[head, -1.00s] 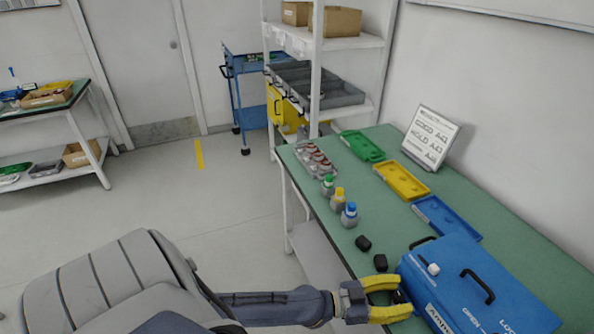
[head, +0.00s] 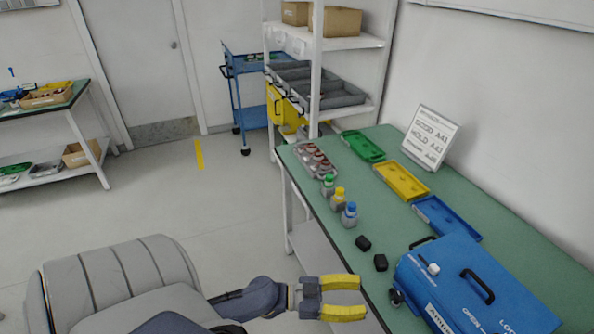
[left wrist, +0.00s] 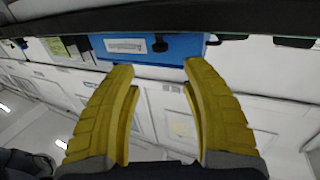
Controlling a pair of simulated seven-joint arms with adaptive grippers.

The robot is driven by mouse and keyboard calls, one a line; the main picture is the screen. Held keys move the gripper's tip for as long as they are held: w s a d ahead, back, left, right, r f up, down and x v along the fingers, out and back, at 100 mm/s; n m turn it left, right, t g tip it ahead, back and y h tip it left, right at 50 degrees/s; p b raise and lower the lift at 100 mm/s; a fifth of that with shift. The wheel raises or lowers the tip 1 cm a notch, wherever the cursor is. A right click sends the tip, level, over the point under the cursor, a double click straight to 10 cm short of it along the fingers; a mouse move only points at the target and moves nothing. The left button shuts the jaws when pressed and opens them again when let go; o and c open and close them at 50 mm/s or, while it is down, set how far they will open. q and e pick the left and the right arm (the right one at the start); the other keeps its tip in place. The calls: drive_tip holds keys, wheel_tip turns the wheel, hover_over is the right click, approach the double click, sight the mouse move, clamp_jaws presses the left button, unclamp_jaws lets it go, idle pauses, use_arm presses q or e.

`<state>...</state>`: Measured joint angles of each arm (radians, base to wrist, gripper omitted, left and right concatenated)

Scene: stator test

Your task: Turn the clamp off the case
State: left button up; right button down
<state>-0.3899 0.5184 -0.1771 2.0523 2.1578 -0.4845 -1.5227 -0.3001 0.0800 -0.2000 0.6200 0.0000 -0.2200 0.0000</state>
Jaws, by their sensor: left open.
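The blue case (head: 470,280) lies on the green bench at the lower right, with a black handle and a white knob on top. A small dark round part (head: 396,298), which looks like the clamp, is at its left end. My left gripper (head: 362,298) is open and empty, left of the case and apart from it, over the bench's edge. In the left wrist view the open yellow fingers (left wrist: 162,70) point at the case's blue face (left wrist: 185,47), and the dark part (left wrist: 160,44) shows between them. My right gripper is out of view.
Bottles with green, yellow and blue caps (head: 339,200) stand along the bench's left edge. Green, yellow and blue trays (head: 401,181) and a sign (head: 430,138) stand at the back.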

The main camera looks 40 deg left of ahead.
use_arm(q)
drive_tip(key=v, duration=0.7)
drive_tip(key=s+a+f+n+g+y, duration=0.1)
drive_tip(key=a+f+n+y, duration=0.2)
drive_tip(key=f, duration=0.8)
drive_tip(key=s+a+f+n+g+y, duration=0.1)
drive_tip(key=a+f, duration=0.5)
drive_tip(key=f, duration=0.6)
drive_tip(key=shift+f+n+g+y, duration=0.2)
drive_tip(key=shift+n+g+y, duration=0.3)
drive_tip(key=shift+n+y, duration=1)
drive_tip(key=shift+s, duration=0.15)
